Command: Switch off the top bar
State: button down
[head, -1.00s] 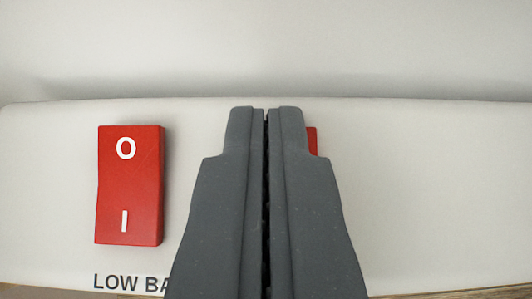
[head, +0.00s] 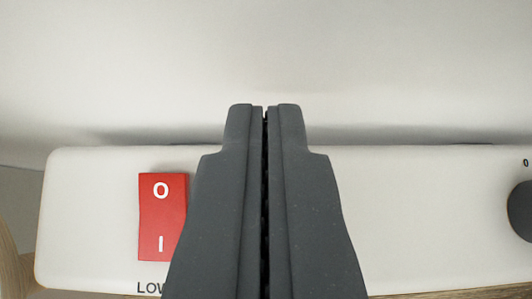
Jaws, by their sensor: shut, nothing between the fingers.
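A red rocker switch (head: 162,217) marked O at the top and I at the bottom sits at the left of a white panel (head: 420,215). The label under it is partly hidden and reads "LOW". My gripper (head: 265,108) is shut and empty, in front of the middle of the panel. Its tips reach above the panel's top edge in the picture, over the pale wall. No second switch shows; my gripper covers the panel's middle. I cannot tell whether the tips touch anything.
A dark round knob (head: 521,210) shows at the right edge, cut off, with a small mark above it. A pale wall (head: 400,70) rises behind the panel. Wooden edges show at the lower left and along the bottom.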

jog(key=w+r+p+v, duration=0.1)
jog(key=p+v, duration=0.1)
jog(key=v, duration=0.8)
jog(key=shift+w+r, duration=0.25)
jog(key=shift+r, duration=0.05)
jog(key=shift+r, duration=0.15)
notch_tip(320, 180, up, 34)
jog(key=s+t+p, duration=0.1)
jog(key=t+p, duration=0.2)
jog(key=s+r, duration=0.6)
jog(key=r, duration=0.4)
jog(key=s+d+r+t+p, duration=0.1)
jog(key=s+r, duration=0.6)
jog(key=r, duration=0.3)
jog(key=s+r+t+p, duration=0.1)
jog(key=s+r, duration=0.6)
jog(key=r, duration=0.4)
jog(key=shift+d, duration=0.25)
